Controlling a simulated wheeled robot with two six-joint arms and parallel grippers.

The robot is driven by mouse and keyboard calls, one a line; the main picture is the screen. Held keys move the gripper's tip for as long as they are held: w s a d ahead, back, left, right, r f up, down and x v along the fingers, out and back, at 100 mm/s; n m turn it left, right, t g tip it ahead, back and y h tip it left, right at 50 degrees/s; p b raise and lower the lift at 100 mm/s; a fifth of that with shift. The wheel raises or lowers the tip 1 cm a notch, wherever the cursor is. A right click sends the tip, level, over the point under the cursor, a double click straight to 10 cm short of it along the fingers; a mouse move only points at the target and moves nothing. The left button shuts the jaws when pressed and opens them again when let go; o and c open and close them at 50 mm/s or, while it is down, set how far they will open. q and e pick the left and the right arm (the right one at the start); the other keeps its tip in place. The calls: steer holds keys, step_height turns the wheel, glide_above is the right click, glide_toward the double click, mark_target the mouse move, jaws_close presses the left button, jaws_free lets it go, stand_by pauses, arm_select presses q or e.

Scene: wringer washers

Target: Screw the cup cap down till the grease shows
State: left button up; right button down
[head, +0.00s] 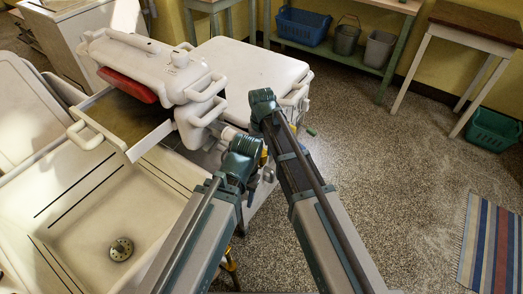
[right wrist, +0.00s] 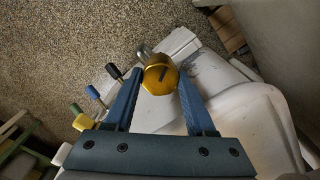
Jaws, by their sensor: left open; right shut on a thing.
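The brass-yellow cup cap (right wrist: 160,76) sits between the fingertips of my right gripper (right wrist: 158,84) in the right wrist view, with a dark mark on its face. That gripper is shut on it, beside the white washer body. No grease can be made out. In the head view my right gripper (head: 262,108) is at the washer's near right side, its fingers and the cap hidden by the wrist. My left gripper (head: 246,160) is lower and just left of it, open, with its fingers mostly hidden. The white wringer washer (head: 160,62) stands beyond both.
Levers with black (right wrist: 113,71), blue (right wrist: 92,92) and yellow knobs stick out near the cap. A white sink (head: 92,215) lies at the left. A shelf with tubs (head: 303,29) and a table (head: 470,28) stand at the back.

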steer(key=m, duration=0.4)
steer(key=shift+m, duration=2.2)
steer(key=shift+c, duration=1.2)
jaws_free()
